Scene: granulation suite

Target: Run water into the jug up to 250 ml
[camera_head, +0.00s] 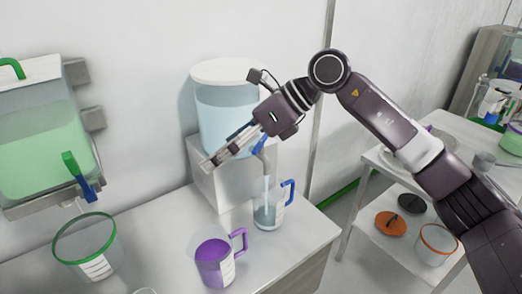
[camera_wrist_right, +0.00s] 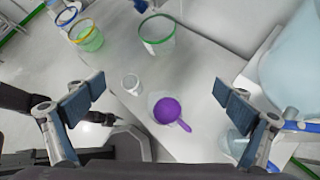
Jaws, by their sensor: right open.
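A clear jug with a blue handle (camera_head: 268,216) stands upright on the bench under the tap. A pale stream (camera_head: 267,188) runs from the spout into it, and some water shows in its lower part. Its scale is too small to read. The tap's blue lever (camera_head: 260,144) is beside my right gripper. The water tank (camera_head: 222,112) with a white lid stands on a white block. My right gripper (camera_head: 207,163) is open and empty, reaching across the tank's front; its spread fingers show in the right wrist view (camera_wrist_right: 155,100).
A purple jug (camera_head: 214,263) stands just left and in front of the blue-handled jug. A green-rimmed container (camera_head: 86,246) is further left, below a tank of green liquid (camera_head: 40,135). A white cart (camera_head: 376,160) stands at right.

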